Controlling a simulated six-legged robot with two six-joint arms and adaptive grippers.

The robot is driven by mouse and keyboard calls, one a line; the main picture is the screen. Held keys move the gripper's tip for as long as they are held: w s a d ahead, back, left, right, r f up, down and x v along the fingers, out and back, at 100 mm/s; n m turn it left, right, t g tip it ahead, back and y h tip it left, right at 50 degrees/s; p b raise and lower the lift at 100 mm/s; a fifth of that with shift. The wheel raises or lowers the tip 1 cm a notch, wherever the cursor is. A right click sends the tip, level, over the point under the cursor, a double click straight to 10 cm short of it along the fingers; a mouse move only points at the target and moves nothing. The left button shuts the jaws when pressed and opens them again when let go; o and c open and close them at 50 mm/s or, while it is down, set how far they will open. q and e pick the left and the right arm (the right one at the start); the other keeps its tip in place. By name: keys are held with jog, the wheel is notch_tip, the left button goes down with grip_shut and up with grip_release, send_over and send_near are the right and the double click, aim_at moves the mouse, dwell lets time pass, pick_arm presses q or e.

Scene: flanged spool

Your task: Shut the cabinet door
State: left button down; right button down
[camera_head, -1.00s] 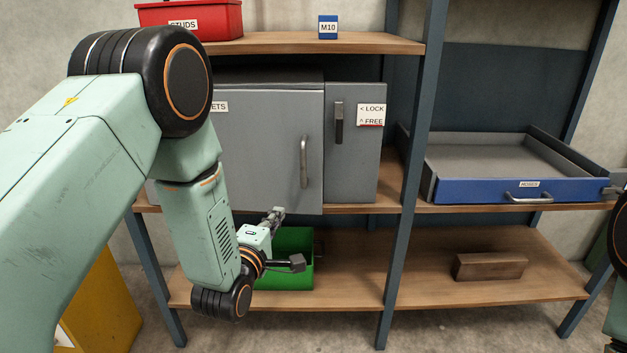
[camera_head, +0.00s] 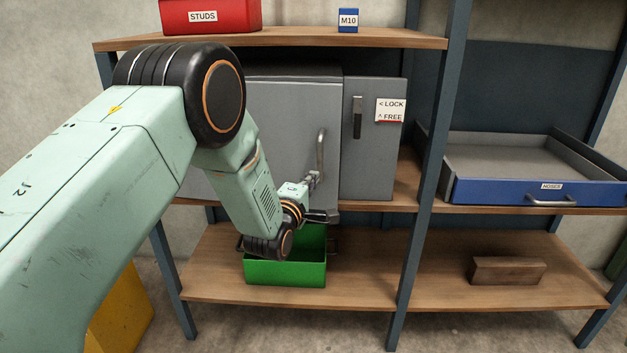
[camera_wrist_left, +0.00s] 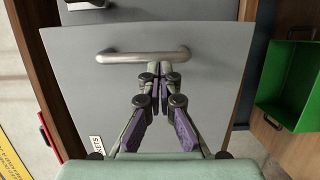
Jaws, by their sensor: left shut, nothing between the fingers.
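The grey cabinet door (camera_head: 290,115) fills the left of the cabinet on the middle shelf. It has a vertical bar handle (camera_head: 321,152), and its lower edge hangs past the shelf front, so it looks slightly ajar. A dark lever (camera_head: 357,118) on the right panel points up, toward FREE on its label. My left gripper (camera_head: 315,178) is shut and empty in front of the door, by the handle's lower end. In the left wrist view its fingertips (camera_wrist_left: 166,70) are close to the handle (camera_wrist_left: 143,56); contact cannot be told. My right gripper is not in view.
A green bin (camera_head: 286,273) stands on the lower shelf below my left gripper. A blue drawer (camera_head: 500,190) juts out at the right. A shelf post (camera_head: 430,170) stands right of the cabinet. A wooden block (camera_head: 508,270) lies at lower right.

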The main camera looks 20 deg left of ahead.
pick_arm(q)
jog(key=shift+w, duration=0.85)
jog(key=shift+d, duration=0.1)
